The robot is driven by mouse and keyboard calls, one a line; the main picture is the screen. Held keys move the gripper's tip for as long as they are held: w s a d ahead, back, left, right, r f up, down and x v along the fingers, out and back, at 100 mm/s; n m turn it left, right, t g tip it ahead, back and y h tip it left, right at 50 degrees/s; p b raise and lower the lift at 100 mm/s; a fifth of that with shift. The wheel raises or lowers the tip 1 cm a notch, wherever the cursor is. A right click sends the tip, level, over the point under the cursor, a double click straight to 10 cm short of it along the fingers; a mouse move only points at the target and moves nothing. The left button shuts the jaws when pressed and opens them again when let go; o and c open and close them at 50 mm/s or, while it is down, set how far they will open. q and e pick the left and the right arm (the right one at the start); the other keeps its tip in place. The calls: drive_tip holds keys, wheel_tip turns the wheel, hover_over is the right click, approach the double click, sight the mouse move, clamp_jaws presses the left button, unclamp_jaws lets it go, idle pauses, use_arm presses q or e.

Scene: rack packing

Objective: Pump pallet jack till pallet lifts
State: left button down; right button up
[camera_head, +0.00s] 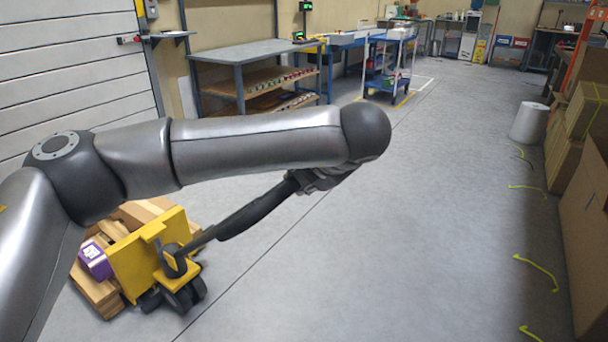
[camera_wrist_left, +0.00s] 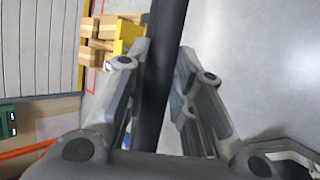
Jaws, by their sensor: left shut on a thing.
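The yellow pallet jack (camera_head: 141,262) stands at the lower left of the head view, partly behind my left arm. Its dark handle (camera_head: 255,212) slants up to the right from the jack's base. My left gripper (camera_head: 315,180) is at the upper end of the handle, mostly hidden under my wrist. In the left wrist view the dark handle (camera_wrist_left: 165,70) runs between the two fingers of my left gripper (camera_wrist_left: 160,85), which is shut on it. The wooden pallet (camera_head: 98,291) is at the jack, with a purple box (camera_head: 95,261) on it. The gap under the pallet cannot be judged. My right gripper is not in view.
A workbench (camera_head: 240,50) stands along the left wall, with a blue cart (camera_head: 388,68) farther back. Cardboard boxes (camera_head: 585,220) and a white roll (camera_head: 529,122) line the right side. The floor in the middle is clear.

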use_arm(q)
drive_tip(key=shift+s+d+f, duration=0.1)
drive_tip(key=shift+d, duration=0.05)
idle(0.3)
drive_tip(key=c, duration=1.3)
unclamp_jaws()
drive_tip(key=shift+o, duration=0.2)
drive_tip(key=v, duration=1.2)
